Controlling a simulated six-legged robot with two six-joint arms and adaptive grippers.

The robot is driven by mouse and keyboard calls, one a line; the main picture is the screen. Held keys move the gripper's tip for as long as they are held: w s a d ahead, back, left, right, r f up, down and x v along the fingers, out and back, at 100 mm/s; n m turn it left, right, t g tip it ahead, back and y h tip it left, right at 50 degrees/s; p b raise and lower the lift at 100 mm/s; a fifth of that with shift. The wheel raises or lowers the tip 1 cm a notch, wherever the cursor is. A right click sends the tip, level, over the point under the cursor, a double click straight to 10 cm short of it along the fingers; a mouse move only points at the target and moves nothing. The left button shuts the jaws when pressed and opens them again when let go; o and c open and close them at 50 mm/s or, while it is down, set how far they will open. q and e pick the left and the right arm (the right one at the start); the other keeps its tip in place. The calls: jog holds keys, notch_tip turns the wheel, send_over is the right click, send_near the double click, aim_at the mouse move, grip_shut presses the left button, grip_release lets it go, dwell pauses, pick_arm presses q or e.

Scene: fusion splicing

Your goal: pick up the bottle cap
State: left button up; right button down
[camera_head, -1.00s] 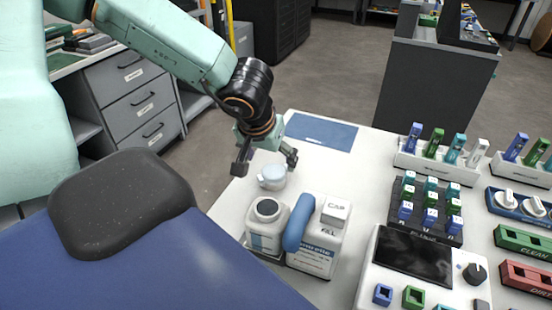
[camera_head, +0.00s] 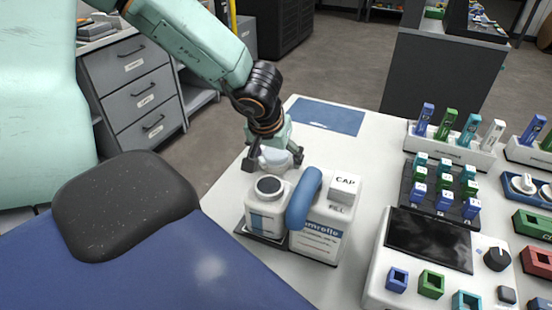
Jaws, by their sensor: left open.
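A pale round bottle cap (camera_head: 273,163) sits on the white table just behind the bottle. My left gripper (camera_head: 274,162) is open over it, with one dark finger on each side. The gripper's palm hides the top of the cap, and I cannot tell whether the fingers touch it. My right gripper is not in view.
A blue mat (camera_head: 328,116) lies on the table (camera_head: 365,165) behind the gripper. To the right are a white device with a dark screen (camera_head: 430,240), a dark rack of small blocks (camera_head: 440,193) and holders with upright coloured sticks (camera_head: 452,147). Grey drawers (camera_head: 135,85) stand at the left.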

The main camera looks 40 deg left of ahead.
pick_arm(q)
jog(key=shift+s+r, duration=0.15)
jog(key=shift+s, duration=0.05)
jog(key=shift+a, duration=0.1)
jog(key=shift+c, duration=0.6)
jog(key=shift+w, duration=0.2)
jog(key=c, duration=0.5)
jog(key=shift+s, duration=0.15)
jog(key=c, duration=0.5)
jog(key=shift+c, duration=0.2)
notch_tip(320, 180, up, 10)
jog(key=p, duration=0.7)
